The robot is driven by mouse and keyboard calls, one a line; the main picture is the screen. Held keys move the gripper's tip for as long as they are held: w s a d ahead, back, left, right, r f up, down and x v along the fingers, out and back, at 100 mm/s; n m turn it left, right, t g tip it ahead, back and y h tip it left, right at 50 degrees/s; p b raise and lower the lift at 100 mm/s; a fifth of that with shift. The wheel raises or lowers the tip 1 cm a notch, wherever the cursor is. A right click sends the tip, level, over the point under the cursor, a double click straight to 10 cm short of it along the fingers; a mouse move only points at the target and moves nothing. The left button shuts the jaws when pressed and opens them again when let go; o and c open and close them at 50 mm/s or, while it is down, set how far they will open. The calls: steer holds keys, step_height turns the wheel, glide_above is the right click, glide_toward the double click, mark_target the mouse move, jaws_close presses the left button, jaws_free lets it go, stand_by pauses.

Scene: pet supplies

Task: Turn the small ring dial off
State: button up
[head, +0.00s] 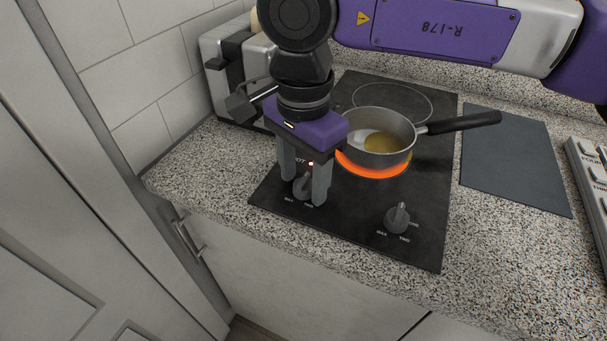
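A black cooktop (350,215) has two dials along its front edge. The left dial (303,188) stands between the two fingers of my gripper (304,192), which point down around it. The fingers are apart, with the dial's sides partly hidden by them; I cannot tell whether they touch it. A small red light shows just behind this dial. The right dial (399,219) stands free, with its handle upright. Its labels are small and only partly readable. The front ring (372,168) glows orange under a pot; the rear ring (392,98) is dark.
A metal pot (374,133) with yellow contents sits on the glowing ring, its black handle (464,122) pointing right. A toaster (226,75) stands at the back left. A dark board (514,160) lies right of the cooktop. The speckled counter in front is clear.

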mark_target(304, 179)
steer(key=shift+r+p, duration=0.4)
steer(key=shift+r, duration=3.5)
